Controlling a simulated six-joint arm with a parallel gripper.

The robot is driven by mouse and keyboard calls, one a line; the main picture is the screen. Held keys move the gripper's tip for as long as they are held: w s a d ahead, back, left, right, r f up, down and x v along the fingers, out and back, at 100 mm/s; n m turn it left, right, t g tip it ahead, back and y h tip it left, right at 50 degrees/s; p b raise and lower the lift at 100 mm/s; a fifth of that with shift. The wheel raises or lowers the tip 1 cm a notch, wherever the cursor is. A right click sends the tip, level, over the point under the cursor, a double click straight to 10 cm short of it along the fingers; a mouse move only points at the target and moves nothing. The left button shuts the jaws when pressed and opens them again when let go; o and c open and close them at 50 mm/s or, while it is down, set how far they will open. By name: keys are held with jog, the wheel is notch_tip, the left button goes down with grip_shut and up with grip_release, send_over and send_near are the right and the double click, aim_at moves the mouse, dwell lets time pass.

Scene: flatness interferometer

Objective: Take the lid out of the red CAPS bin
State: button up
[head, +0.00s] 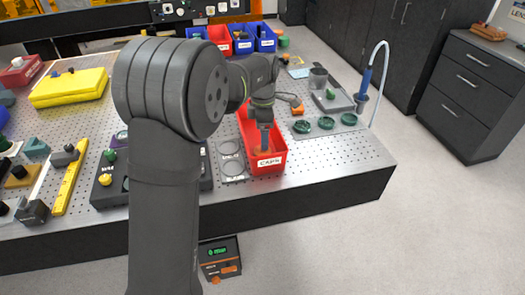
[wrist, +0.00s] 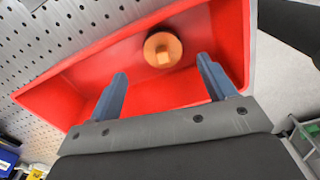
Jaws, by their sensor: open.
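The red CAPS bin (head: 267,168) stands near the front edge of the perforated metal table. In the wrist view the red bin (wrist: 60,83) fills much of the picture. An orange round lid (wrist: 162,49) with a lighter square knob lies inside it. My gripper (wrist: 158,80) is open over the bin, its two blue-grey fingers apart. The lid shows beyond the fingertips, between their lines, and nothing is between the fingers. In the head view my gripper (head: 265,138) points down into the bin and hides part of its inside.
Grey ring holders (head: 231,158) lie just left of the bin. Green round parts (head: 301,126) lie to its right. Red and blue bins (head: 243,40) stand behind. A blue-handled tool with a white hose (head: 364,85) stands at the right. The table's front right corner is bare.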

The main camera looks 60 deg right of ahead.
jog(key=shift+a+f, duration=0.2)
jog(key=shift+f, duration=2.8)
jog(key=c, duration=1.1)
